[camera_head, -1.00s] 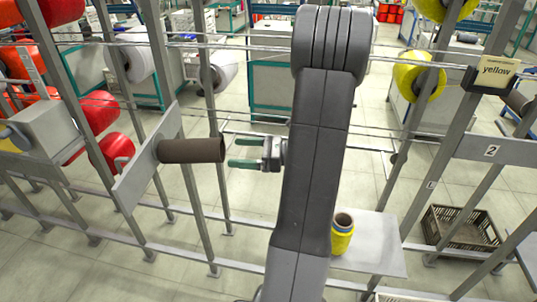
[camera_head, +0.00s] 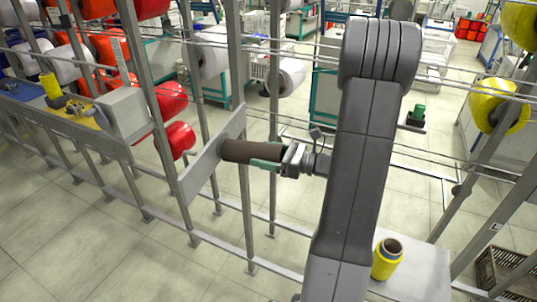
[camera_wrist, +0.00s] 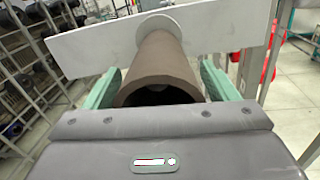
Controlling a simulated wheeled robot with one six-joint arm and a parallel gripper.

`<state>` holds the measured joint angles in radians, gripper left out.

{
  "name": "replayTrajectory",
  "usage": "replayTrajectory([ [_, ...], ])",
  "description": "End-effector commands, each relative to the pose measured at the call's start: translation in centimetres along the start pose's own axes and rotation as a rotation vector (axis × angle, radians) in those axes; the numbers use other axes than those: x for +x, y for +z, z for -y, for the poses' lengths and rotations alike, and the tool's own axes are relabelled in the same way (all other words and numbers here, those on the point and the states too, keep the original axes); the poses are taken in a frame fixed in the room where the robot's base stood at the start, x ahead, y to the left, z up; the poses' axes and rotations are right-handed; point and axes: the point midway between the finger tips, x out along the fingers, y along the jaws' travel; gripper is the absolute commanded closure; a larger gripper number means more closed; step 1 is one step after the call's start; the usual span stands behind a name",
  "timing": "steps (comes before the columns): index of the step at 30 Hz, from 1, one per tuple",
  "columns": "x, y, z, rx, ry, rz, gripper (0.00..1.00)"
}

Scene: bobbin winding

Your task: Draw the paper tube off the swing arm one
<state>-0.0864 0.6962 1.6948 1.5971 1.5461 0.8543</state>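The dark brown paper tube (camera_head: 233,151) sticks out sideways from a flat grey plate (camera_head: 198,172), the swing arm on the rack. In the wrist view the tube (camera_wrist: 160,68) points at me with its hollow end close to my palm, and the pale plate (camera_wrist: 90,48) is behind it. My gripper (camera_head: 264,164) has its green fingers alongside the tube's free end. In the wrist view my gripper (camera_wrist: 160,85) is open, one finger on each side of the tube, with narrow gaps showing. The inside of the tube is dark.
A yellow spool (camera_head: 387,259) stands on a small grey shelf (camera_head: 425,270) at the lower right. Thin horizontal rails and upright posts (camera_head: 243,110) surround my arm. Red spools (camera_head: 178,138) hang at the left. A brown crate (camera_head: 508,272) is on the floor at right.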

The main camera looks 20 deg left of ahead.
Motion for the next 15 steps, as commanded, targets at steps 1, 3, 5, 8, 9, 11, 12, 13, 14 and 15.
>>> replayTrajectory([
  [1,-0.01,0.00,0.00,0.000,0.000,0.000,0.31],
  [3,-0.01,0.01,0.00,0.000,0.000,0.000,0.44],
  [5,-0.02,0.01,0.00,0.000,0.000,0.000,0.56],
  [8,-0.02,0.03,0.00,0.000,0.000,0.000,0.62],
  [9,-0.02,0.04,0.00,0.000,0.000,0.000,0.62],
  [11,-0.02,0.09,0.00,0.000,0.000,0.000,0.62],
  [12,-0.02,0.14,-0.01,0.000,0.000,0.000,0.62],
  [13,-0.02,0.19,-0.02,0.000,0.000,0.000,0.62],
  [14,-0.02,0.25,-0.02,0.000,0.000,0.000,0.62],
  [15,-0.02,0.33,-0.03,0.000,0.000,0.000,0.62],
])
